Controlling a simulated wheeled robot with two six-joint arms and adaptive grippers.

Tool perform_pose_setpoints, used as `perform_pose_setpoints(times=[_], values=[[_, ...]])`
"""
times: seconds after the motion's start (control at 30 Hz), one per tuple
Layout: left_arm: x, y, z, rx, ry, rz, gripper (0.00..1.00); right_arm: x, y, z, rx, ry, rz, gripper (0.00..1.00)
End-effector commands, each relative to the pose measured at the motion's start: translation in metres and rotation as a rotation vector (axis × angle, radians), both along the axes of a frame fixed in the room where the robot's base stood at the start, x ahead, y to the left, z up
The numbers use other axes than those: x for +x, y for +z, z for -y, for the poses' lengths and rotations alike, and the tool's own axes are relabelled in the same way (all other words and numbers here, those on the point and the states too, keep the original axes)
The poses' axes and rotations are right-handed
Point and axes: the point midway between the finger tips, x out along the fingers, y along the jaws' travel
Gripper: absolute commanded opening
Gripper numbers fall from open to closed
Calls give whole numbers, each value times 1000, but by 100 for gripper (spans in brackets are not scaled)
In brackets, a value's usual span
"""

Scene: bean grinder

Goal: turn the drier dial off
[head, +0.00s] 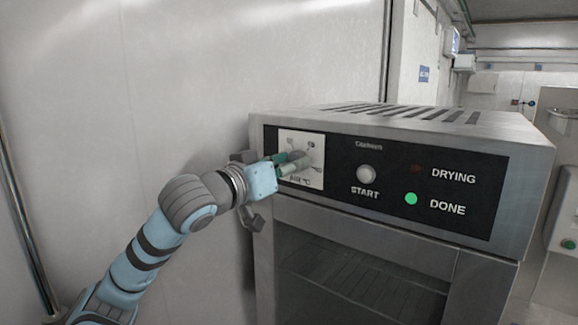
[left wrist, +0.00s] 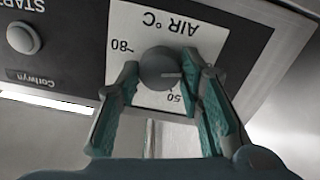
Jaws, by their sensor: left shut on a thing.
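The drier (head: 400,140) is a grey metal box with a black front panel. Its dial is a round grey knob (left wrist: 161,68) on a white plate marked AIR °C, seen upside down in the left wrist view. The white plate (head: 302,142) is at the panel's left end in the head view. My left gripper (head: 290,164) reaches the dial from the left. In the left wrist view its green-padded fingers (left wrist: 166,78) stand on either side of the knob and are shut on it. The fingers hide much of the dial in the head view. My right gripper is not in view.
The START button (head: 366,174) is right of the dial. The DONE lamp (head: 411,199) is lit green and the DRYING lamp (head: 416,168) is dark red. A dark window with racks (head: 360,280) is below the panel. A plain wall (head: 190,80) stands left of the drier.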

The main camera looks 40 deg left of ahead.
Motion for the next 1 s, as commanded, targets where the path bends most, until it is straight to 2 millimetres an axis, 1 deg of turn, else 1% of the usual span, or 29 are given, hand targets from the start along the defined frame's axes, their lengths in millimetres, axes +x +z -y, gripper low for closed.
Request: perform_pose_setpoints(times=[0.27,0.3,0.37,0.4,0.67,0.77,0.87,1.0], values=[[0,0,0,-2,0,-1,6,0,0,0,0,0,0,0],[0,0,0,-2,0,-1,37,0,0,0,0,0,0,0],[0,0,0,-2,0,-1,47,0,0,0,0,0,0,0],[0,0,0,-2,0,-1,53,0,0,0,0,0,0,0],[0,0,0,0,0,-1,54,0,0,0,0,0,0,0],[0,3,0,-3,0,2,54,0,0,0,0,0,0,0],[0,17,-1,-6,2,7,54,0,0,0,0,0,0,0],[0,50,1,-7,-3,8,54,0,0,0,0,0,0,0]])
